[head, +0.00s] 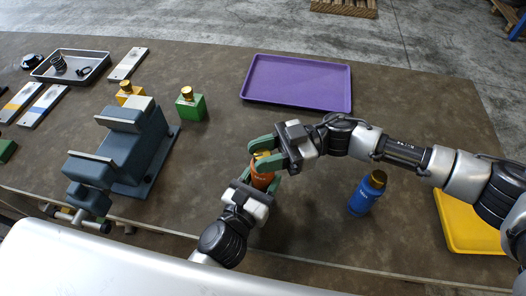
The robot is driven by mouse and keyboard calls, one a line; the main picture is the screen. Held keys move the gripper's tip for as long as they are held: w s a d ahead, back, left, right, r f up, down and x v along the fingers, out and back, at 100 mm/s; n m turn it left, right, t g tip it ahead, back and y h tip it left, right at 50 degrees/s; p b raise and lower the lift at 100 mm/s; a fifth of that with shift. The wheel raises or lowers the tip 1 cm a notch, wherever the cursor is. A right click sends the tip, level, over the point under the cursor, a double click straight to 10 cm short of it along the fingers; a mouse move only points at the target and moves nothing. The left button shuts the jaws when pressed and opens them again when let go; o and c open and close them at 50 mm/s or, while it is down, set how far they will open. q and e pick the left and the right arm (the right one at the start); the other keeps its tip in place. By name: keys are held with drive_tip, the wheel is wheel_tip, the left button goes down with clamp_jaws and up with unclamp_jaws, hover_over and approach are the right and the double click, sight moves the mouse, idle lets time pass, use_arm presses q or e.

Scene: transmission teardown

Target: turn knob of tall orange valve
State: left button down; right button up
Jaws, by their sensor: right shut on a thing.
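The tall orange valve (262,179) stands upright on the brown table, right of the vise. Its gold knob (263,155) shows between the green fingers of my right gripper (264,154), which is shut on it from the right. My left gripper (259,186) comes up from below, with its green fingers on either side of the orange body. The fingers and the wrist hide much of the body, and I cannot tell whether the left fingers press on it.
A blue bottle-shaped valve (367,193) stands to the right, near a yellow tray (455,222). A purple tray (297,83) lies behind. Table between vise and grippers is clear.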

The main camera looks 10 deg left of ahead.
drive_tip(key=shift+a, duration=0.1)
drive_tip(key=o, duration=0.9)
drive_tip(key=shift+w, duration=0.1)
drive_tip(key=v, duration=1.2)
